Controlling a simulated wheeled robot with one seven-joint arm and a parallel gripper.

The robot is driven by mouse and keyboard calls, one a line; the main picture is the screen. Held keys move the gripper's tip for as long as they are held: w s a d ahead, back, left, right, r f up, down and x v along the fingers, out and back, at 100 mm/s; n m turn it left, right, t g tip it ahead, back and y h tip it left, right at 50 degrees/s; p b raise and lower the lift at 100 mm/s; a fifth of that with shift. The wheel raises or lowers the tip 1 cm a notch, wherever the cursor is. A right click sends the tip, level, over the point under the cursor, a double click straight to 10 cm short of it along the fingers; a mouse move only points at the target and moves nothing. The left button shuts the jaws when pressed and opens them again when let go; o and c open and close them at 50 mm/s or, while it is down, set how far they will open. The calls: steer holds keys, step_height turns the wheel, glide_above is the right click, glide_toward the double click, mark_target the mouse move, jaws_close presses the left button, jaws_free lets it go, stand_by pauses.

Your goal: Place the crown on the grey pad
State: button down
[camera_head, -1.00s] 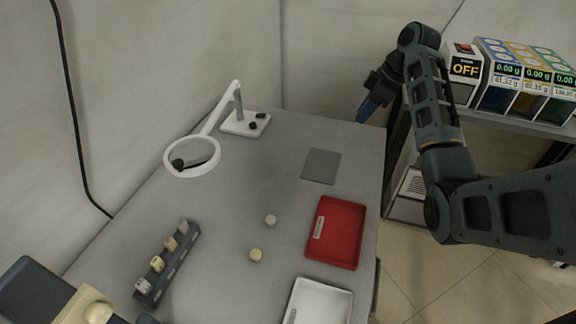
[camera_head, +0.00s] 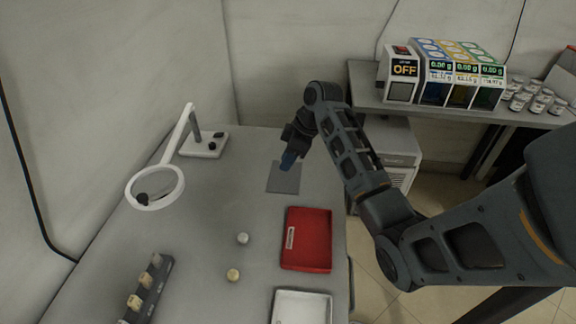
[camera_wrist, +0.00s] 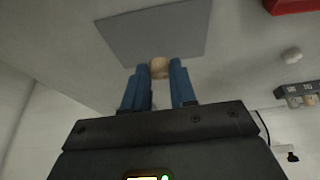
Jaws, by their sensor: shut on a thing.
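My gripper (camera_head: 288,162) has blue fingers and is over the far part of the table, at the grey pad (camera_head: 285,184). In the wrist view my gripper (camera_wrist: 160,84) is shut on a small tan crown (camera_wrist: 159,67), held between the fingertips. The grey pad (camera_wrist: 150,30) lies just beyond the fingertips there, and the crown overlaps its edge in the picture. I cannot tell whether the crown touches the pad. In the head view the crown is hidden by the fingers, which also cover part of the pad.
A red tray (camera_head: 308,240) and a white tray (camera_head: 302,308) lie nearer. Two small round pieces, white (camera_head: 242,238) and yellowish (camera_head: 233,275), lie beside them. A dark rack (camera_head: 150,290) holds tooth-like pieces. A magnifier lamp (camera_head: 157,187) stands left. A dispenser (camera_head: 445,75) stands at right.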

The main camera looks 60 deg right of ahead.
mark_target(288, 176)
steer(key=shift+f, duration=1.65)
steer(key=shift+f, duration=0.1)
steer(key=c, duration=0.9)
jaws_free()
steer(key=v, duration=1.2)
